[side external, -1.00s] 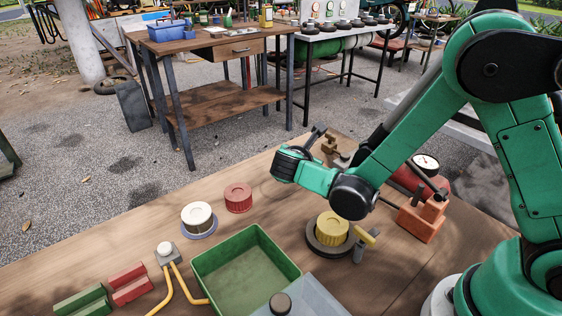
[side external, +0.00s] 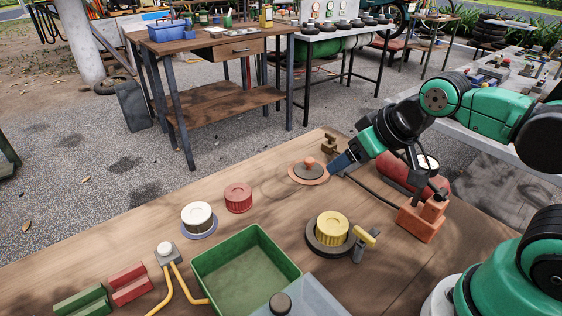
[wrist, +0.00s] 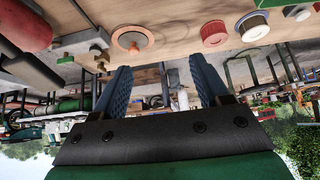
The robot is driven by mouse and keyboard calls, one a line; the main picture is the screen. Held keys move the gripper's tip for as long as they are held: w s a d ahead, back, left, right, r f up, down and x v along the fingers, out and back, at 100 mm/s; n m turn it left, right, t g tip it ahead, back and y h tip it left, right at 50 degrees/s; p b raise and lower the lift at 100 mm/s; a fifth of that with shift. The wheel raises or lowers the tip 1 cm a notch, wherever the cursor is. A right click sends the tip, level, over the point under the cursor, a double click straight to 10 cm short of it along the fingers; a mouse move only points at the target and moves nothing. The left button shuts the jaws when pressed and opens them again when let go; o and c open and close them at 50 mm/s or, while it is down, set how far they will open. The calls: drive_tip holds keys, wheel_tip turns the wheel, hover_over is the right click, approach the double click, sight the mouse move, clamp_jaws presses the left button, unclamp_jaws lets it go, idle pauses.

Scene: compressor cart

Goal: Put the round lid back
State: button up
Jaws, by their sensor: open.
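The round lid (side external: 309,175) is an orange-red disc with a darker centre and a small orange knob, lying on the wooden bench top near its far edge. It also shows in the wrist view (wrist: 133,41), ahead of the fingers, left of centre. My gripper (side external: 337,166) is just to the right of the lid and low over the bench, pointing toward it. In the wrist view my gripper (wrist: 160,66) has its two blue fingers spread wide with nothing between them. In the side view, whether a fingertip touches the lid's edge is hard to tell.
A red cap (side external: 238,198), a white-topped jar (side external: 197,217) and a yellow cap on a dark ring (side external: 332,229) stand nearby. A red cylinder (side external: 395,172) and an orange block (side external: 421,222) lie right. A green bin (side external: 204,271) is in front.

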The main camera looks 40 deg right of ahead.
idle(0.3)
drive_tip(key=m+g+h, duration=0.1)
drive_tip(key=m+h, duration=0.4)
approach(309, 162)
drive_tip(key=f+m+h, duration=0.1)
drive_tip(key=w+f+m+h, duration=0.1)
drive_tip(key=m+h, duration=0.1)
drive_tip(key=w+f+m+h, duration=0.1)
drive_tip(key=m, duration=0.1)
drive_tip(key=shift+a+f+t+h, duration=0.3)
drive_tip(key=shift+a+f+h, duration=0.05)
drive_tip(key=shift+f+h, duration=0.05)
drive_tip(key=shift+f+m+h, duration=0.4)
drive_tip(key=shift+f+m, duration=0.1)
drive_tip(key=shift+m, duration=0.1)
drive_tip(key=shift+x, duration=2.8)
clamp_jaws()
